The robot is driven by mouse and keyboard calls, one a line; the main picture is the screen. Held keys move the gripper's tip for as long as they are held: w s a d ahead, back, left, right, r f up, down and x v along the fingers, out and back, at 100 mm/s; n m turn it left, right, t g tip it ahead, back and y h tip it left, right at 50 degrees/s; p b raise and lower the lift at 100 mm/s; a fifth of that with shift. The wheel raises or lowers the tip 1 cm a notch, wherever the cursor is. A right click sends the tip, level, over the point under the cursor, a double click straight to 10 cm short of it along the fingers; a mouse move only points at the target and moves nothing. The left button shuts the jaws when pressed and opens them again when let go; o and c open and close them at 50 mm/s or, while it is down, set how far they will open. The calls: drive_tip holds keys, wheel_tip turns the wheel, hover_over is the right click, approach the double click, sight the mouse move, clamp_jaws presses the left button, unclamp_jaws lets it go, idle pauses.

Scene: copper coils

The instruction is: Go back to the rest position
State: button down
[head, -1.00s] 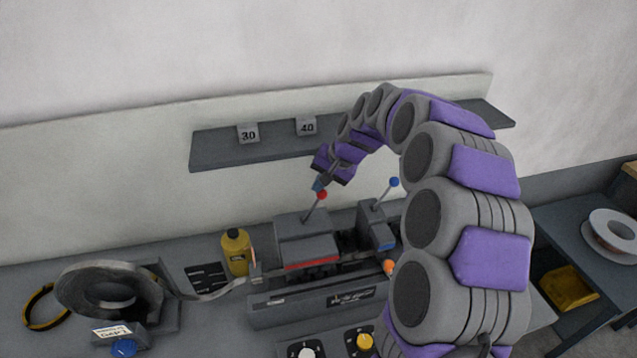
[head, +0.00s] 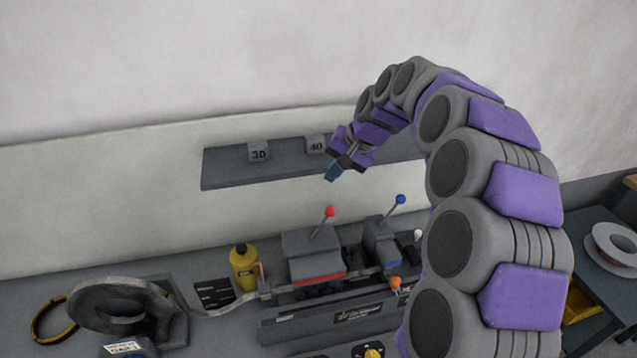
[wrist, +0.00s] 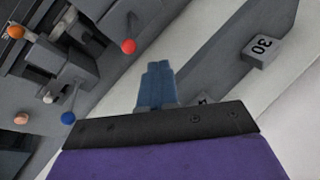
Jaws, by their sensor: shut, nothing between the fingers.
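My gripper (head: 333,172) is in the air above the machine, in front of the wall shelf in the head view. Its blue fingers (wrist: 157,84) are together and empty in the wrist view. The red-knobbed lever (head: 330,212) stands below it, apart from the fingers. The blue-knobbed lever (head: 400,200) stands to the right of the red one. Both knobs also show in the wrist view, red (wrist: 128,46) and blue (wrist: 68,118).
The shelf (head: 228,176) holds blocks marked 30 (head: 259,151) and 40 (head: 316,144). A grey coil (head: 122,305), a yellow bottle (head: 244,267) and the machine (head: 330,325) crowd the bench. A pale spool (head: 615,248) lies at right. The air above the bench is free.

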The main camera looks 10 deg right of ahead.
drive_tip(key=s+a+f+n+g+b, duration=0.2)
drive_tip(key=s+a, duration=0.3)
drive_tip(key=s, duration=0.7)
drive_tip(key=s+f+n+g+h+b, duration=0.1)
drive_tip(key=s+f, duration=0.2)
drive_tip(key=s, duration=0.6)
drive_tip(key=s+f+n+g+h+b, duration=0.1)
drive_tip(key=s+f, duration=0.3)
drive_tip(key=s, duration=0.6)
drive_tip(key=s+f+n+g+h+b, duration=0.1)
drive_tip(key=s+f, duration=0.3)
drive_tip(key=s, duration=0.6)
drive_tip(key=shift+s+d+n+h, duration=0.15)
drive_tip(key=shift+s+n+h, duration=0.15)
drive_tip(key=shift+h, duration=0.3)
drive_tip(key=shift+d, duration=0.35)
drive_tip(key=shift+a, duration=0.2)
